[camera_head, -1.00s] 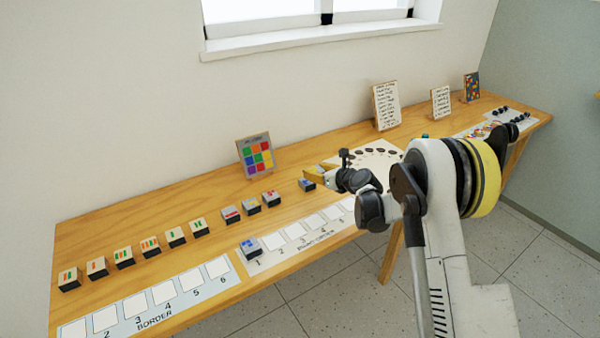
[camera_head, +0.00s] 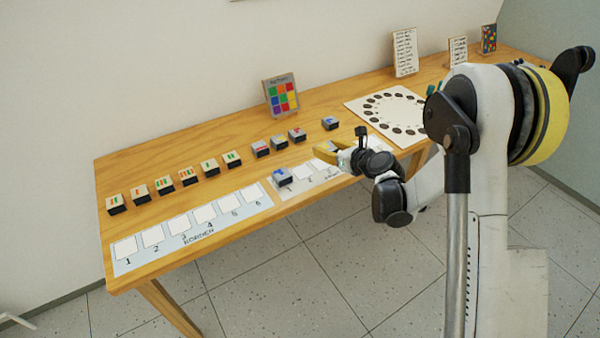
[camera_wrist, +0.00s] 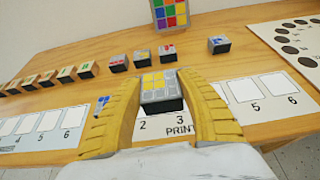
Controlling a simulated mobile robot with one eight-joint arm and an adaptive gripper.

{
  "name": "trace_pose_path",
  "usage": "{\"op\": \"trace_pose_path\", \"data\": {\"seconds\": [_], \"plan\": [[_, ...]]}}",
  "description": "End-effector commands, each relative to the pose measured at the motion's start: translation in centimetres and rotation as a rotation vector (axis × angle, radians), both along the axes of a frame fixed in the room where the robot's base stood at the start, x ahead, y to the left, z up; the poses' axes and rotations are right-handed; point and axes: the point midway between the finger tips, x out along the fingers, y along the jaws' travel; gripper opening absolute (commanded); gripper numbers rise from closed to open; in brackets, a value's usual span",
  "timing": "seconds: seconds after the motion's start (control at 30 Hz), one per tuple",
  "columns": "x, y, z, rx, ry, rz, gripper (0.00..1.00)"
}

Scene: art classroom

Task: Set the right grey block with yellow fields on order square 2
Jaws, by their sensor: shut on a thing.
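My gripper (camera_wrist: 158,92) is shut on a grey block with yellow fields (camera_wrist: 160,84), with a yellow finger on either side. The held block is over the print order strip and hides squares 2 and 3; their numbers show just below it. Its height above the strip is hard to tell. In the head view my gripper (camera_head: 330,150) is over the strip, and the block is mostly hidden. A blue-marked grey block (camera_head: 282,177) sits on square 1. Another grey block with yellow fields (camera_wrist: 141,57) stands in the back row.
Red-marked blocks (camera_wrist: 118,63) (camera_wrist: 167,52) flank the other yellow one, and a blue-marked block (camera_wrist: 218,45) stands farther right. Striped blocks (camera_head: 162,184) line the left behind the border strip (camera_head: 130,262).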

Motion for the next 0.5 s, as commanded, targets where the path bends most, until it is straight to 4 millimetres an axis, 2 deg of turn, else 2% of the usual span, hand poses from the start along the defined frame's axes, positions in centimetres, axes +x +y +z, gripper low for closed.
{"op": "trace_pose_path", "data": {"seconds": [0.03,0.2,0.33,0.5], "plan": [[0.1,1.6,-1.4,-0.001,0.000,0.006,0.14],[0.6,5.4,-3.6,0.000,0.000,0.004,0.14],[0.9,7.0,-4.5,0.000,0.000,0.002,0.14],[0.9,7.6,-5.2,0.000,0.000,0.000,0.14]]}}
